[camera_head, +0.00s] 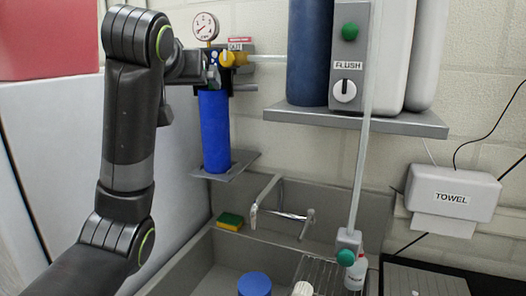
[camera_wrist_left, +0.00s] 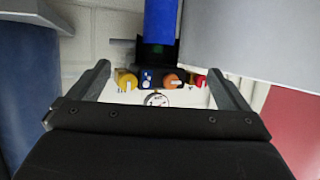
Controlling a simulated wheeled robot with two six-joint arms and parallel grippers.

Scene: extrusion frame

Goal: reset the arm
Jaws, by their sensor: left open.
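My left arm (camera_head: 128,120) rises from the lower left and bends toward the wall panel. Its gripper (camera_head: 213,76) is beside the yellow knob (camera_head: 228,60) and above the blue filter cylinder (camera_head: 214,130); the arm partly hides it in the head view. In the left wrist view the left gripper (camera_wrist_left: 158,72) has its two fingers wide apart with nothing held between them. Beyond the fingers are the yellow knob (camera_wrist_left: 127,81), an orange knob (camera_wrist_left: 172,80) and a red knob (camera_wrist_left: 201,80). I cannot tell whether a finger touches any of them. My right gripper is not in view.
A pressure gauge (camera_head: 205,27) sits above the knobs. A grey shelf (camera_head: 400,122) with tanks and a FLUSH box (camera_head: 347,70) is to the right. Below are a sink with a faucet (camera_head: 285,213), a sponge (camera_head: 231,221), and a towel dispenser (camera_head: 453,190).

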